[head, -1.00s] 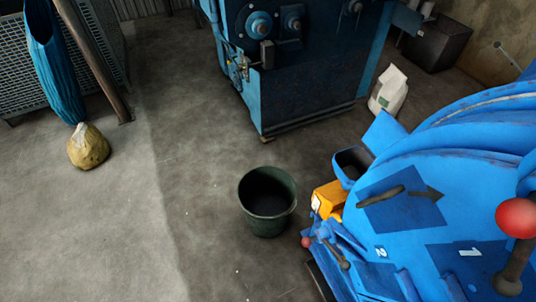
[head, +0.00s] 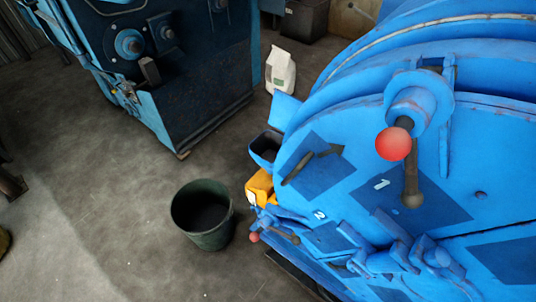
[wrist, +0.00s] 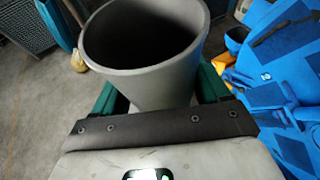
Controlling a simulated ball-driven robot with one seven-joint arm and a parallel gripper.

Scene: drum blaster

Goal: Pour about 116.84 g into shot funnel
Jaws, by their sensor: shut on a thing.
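My gripper (wrist: 157,88) is shut on a grey, round, open-topped container (wrist: 150,85), with green fingers on both sides of it. The container's mouth faces up the wrist view; its inside is dark and I cannot tell what it holds. In the head view, a small blue hopper with a dark opening (head: 266,147), which looks like the shot funnel, sits on the left side of the blue drum machine (head: 390,200). It also shows small at the right of the wrist view (wrist: 236,36), beyond the container and apart from it. My gripper is not in the head view.
A dark green bucket (head: 203,232) stands on the floor left of the machine. An orange box (head: 259,188) is below the hopper. Red-knobbed levers (head: 393,144) stick out from the drum. A white bag (head: 281,72) stands behind.

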